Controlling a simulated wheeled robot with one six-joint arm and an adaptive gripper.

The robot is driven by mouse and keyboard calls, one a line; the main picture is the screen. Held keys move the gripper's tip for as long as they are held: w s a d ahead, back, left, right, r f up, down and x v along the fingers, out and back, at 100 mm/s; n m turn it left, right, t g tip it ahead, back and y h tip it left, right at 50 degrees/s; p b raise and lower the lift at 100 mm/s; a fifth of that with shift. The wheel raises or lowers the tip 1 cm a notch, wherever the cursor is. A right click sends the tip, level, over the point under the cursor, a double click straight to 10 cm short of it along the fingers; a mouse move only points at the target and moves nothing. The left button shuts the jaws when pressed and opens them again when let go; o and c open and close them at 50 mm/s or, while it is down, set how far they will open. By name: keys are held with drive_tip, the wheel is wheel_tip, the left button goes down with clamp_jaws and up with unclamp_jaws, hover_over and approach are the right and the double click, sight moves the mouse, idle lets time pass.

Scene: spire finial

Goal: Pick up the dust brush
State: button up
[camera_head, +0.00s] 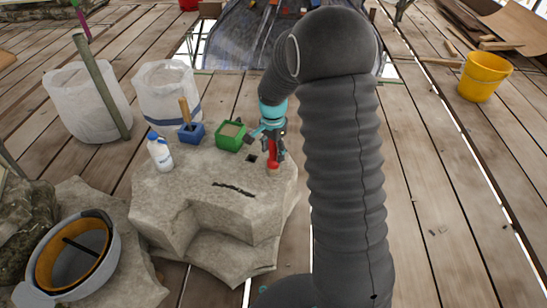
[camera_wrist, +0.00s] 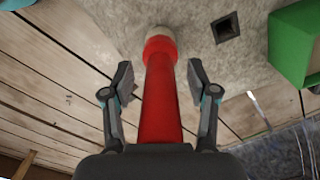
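The dust brush (camera_head: 272,159) looks to be the red-handled thing with a pale beige end at the right edge of the pale stone block. In the wrist view its red handle (camera_wrist: 160,105) runs up the middle, with the beige end at the stone. My gripper (camera_wrist: 161,82) is open, with one finger on each side of the handle and a visible gap on both sides. In the head view my gripper (camera_head: 272,146) is over the brush, hiding its upper part.
On the stone block (camera_head: 215,205) stand a green box (camera_head: 231,136), a blue box (camera_head: 191,133) with a wooden handle, and a white bottle (camera_head: 160,153). A square hole (camera_wrist: 225,28) lies beside the brush. A bucket (camera_head: 70,262) stands front left; a yellow bucket (camera_head: 484,78) stands far right.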

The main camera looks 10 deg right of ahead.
clamp_jaws()
drive_tip(key=shift+r, duration=0.15)
